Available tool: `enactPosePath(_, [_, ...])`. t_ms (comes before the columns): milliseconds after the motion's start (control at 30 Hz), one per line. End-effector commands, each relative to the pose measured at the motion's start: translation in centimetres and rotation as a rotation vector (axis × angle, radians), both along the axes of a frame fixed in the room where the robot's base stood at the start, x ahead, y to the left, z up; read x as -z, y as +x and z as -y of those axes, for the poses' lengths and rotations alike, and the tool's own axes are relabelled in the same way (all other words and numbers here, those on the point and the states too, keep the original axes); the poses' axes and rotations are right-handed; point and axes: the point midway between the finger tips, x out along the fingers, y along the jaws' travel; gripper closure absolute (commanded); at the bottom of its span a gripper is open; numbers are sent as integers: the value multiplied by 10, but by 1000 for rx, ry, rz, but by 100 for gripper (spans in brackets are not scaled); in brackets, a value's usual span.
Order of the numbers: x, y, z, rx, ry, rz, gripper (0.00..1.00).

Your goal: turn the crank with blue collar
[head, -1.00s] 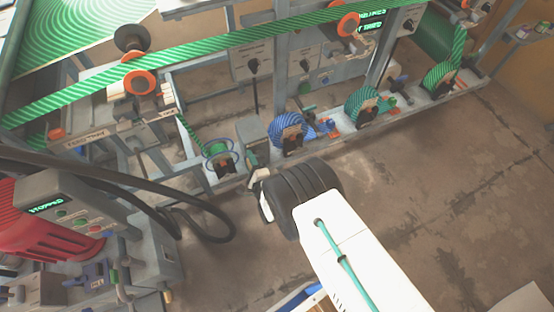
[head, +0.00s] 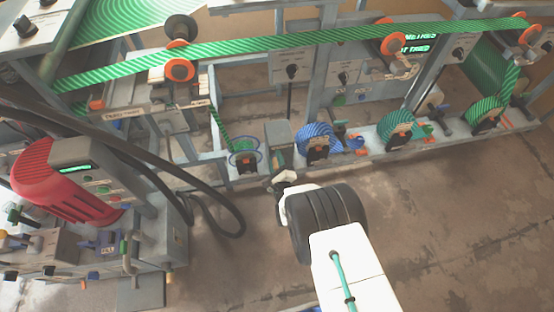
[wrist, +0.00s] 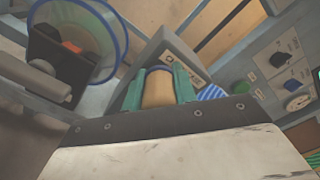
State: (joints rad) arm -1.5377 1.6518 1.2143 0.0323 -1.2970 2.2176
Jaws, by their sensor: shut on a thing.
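My gripper (wrist: 158,90) has teal fingers, shut on a tan, rounded crank handle (wrist: 158,92) in the wrist view. In the head view my gripper (head: 282,180) is at the front of a grey upright box (head: 281,139) on the machine's low rail, and the handle is hidden there. This box stands between a green reel in a blue ring (head: 245,153) and a blue striped reel (head: 318,142).
Green striped reels (head: 398,128) stand further right along the rail. A green striped web (head: 300,43) runs over rollers above. Black hoses (head: 130,150) loop at left beside a red drum (head: 58,190) and control box. The floor (head: 450,210) at right is clear.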

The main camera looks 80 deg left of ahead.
Motion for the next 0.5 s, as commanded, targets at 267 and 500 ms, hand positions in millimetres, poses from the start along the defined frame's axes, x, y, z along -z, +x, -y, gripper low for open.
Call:
enactPosePath(267, [2,4,1,8,-4,0,50])
enactPosePath(500, [1,1,2,3,-3,1,50])
